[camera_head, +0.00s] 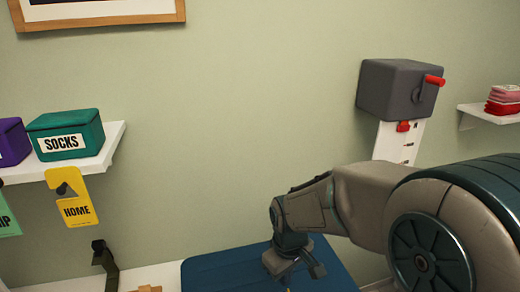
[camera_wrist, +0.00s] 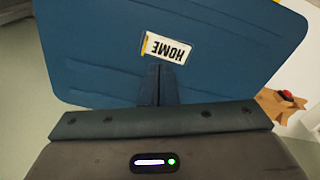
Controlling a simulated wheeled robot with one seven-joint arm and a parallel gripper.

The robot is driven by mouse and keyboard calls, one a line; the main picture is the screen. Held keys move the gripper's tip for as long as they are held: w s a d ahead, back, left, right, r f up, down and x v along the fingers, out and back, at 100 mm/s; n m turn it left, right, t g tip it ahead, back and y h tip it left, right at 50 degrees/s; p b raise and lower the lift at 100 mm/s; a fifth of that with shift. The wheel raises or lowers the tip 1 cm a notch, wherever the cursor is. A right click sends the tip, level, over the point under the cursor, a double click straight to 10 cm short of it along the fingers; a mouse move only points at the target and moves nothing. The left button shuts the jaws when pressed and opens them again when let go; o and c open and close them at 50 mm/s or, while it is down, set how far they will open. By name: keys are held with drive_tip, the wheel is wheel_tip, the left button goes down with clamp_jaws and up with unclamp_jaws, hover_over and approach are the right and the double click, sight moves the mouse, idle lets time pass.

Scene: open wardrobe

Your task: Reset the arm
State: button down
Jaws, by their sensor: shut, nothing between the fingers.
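My gripper (camera_head: 300,272) hangs at the end of my bent arm, low in the head view, over a blue padded surface (camera_head: 215,275). In the wrist view my gripper (camera_wrist: 160,70) points at the blue surface (camera_wrist: 90,60), its two dark fingers together with nothing between them.
A shelf (camera_head: 112,150) at left holds a green SOCKS box (camera_head: 65,135) and a purple box (camera_head: 12,142). A yellow HOME tag (camera_head: 74,200) hangs from it. A grey box with red handle (camera_head: 395,90) is on the wall. Red folded items (camera_head: 503,100) sit at far right.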

drive_tip(key=s+d+r+m+t, duration=0.2)
drive_tip(key=s+d+r+m, duration=0.5)
drive_tip(key=s, duration=0.4)
drive_tip(key=shift+d+r+t, duration=0.3)
drive_tip(key=shift+d+r, duration=0.6)
drive_tip(key=shift+r, duration=0.05)
drive_tip(key=shift+s, duration=0.1)
